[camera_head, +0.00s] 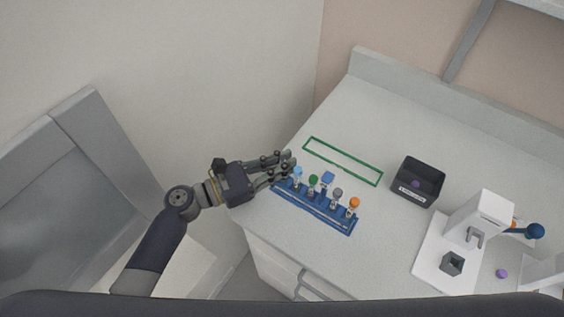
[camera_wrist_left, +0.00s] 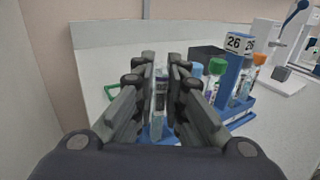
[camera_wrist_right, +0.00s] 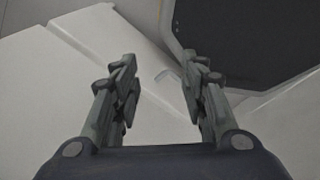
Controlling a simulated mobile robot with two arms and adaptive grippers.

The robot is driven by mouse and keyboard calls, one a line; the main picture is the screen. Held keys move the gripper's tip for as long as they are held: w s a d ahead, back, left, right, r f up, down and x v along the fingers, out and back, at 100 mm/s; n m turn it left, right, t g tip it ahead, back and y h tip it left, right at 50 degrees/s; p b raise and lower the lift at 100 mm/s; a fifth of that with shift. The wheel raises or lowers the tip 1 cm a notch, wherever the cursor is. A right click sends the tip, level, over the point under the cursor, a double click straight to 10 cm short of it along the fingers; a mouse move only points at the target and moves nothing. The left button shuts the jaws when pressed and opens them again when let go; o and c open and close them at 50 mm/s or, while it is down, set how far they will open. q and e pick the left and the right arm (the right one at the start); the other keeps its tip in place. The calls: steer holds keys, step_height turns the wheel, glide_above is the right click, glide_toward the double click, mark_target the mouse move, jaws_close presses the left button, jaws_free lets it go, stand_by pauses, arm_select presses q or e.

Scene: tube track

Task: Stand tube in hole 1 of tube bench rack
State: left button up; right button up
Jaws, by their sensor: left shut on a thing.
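The blue tube bench rack (camera_head: 318,210) stands near the bench's left front edge; its number sign (camera_wrist_left: 235,43) reads 26. Tubes with light blue (camera_head: 297,172), green (camera_head: 312,180), grey (camera_head: 336,192) and orange (camera_head: 354,203) caps stand in it. My left gripper (camera_head: 287,164) is at the rack's left end, beside the light blue cap. It is shut on a clear tube (camera_wrist_left: 160,90), which looks upright between the fingers over the rack's near end. Whether its lower end is inside a hole cannot be told. My right gripper (camera_wrist_right: 163,82) is open and empty.
A green rectangular outline (camera_head: 342,161) lies on the bench behind the rack. A white device (camera_head: 478,217) stands at the right, with a loose purple piece (camera_head: 501,273) nearby. Bare bench separates rack and device.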

arm_select(q)
steer(key=shift+f, duration=0.3)
steer(key=o, duration=0.8)
step_height(320, 180, up, 10)
steer(key=shift+r, duration=0.1)
stand_by(0.4)
stand_by(0.8)
